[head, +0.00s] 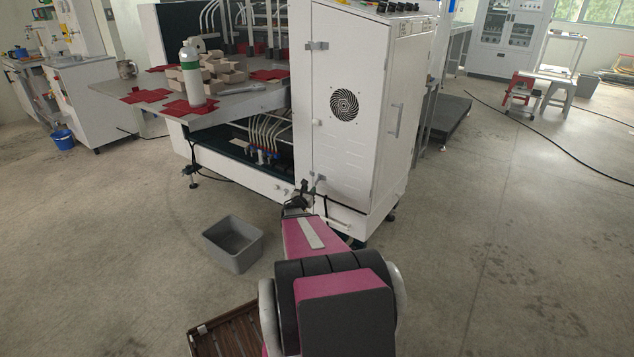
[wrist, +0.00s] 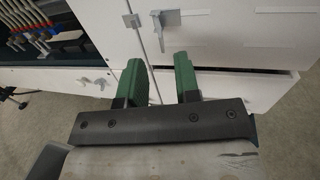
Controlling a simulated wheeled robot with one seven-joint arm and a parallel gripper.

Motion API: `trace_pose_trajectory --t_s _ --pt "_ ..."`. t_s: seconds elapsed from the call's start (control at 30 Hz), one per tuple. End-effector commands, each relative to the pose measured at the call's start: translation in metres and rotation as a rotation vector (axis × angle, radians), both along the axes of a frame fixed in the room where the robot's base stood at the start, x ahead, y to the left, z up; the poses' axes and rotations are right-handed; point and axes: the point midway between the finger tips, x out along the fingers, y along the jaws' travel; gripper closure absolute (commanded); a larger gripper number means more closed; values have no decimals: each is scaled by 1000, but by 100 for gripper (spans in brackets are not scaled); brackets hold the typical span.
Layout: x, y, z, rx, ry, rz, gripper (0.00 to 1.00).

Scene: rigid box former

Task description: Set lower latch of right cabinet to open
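The right cabinet (head: 360,110) is a white upright box with a round fan grille. Its upper latch (head: 316,46) sits near the top of the left edge. Its lower latch (head: 320,178) is grey, near the bottom of that edge. My gripper (head: 302,190) is just left of and below the lower latch. In the wrist view my gripper (wrist: 161,72) has two green fingers apart with nothing between them. The fingertips appear short of the latch, without visible contact.
A grey bin (head: 232,245) stands on the floor left of my arm, with a brown slatted crate (head: 220,330) nearer. A table (head: 240,104) with a bottle (head: 192,75) and cartons is at the left.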

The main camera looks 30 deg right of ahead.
Motion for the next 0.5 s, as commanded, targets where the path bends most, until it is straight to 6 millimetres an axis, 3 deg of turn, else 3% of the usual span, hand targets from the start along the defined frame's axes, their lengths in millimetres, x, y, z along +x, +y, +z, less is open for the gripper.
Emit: trace_pose_trajectory --t_s 0.5 --pt "50 -69 -1 1 -3 -2 70"
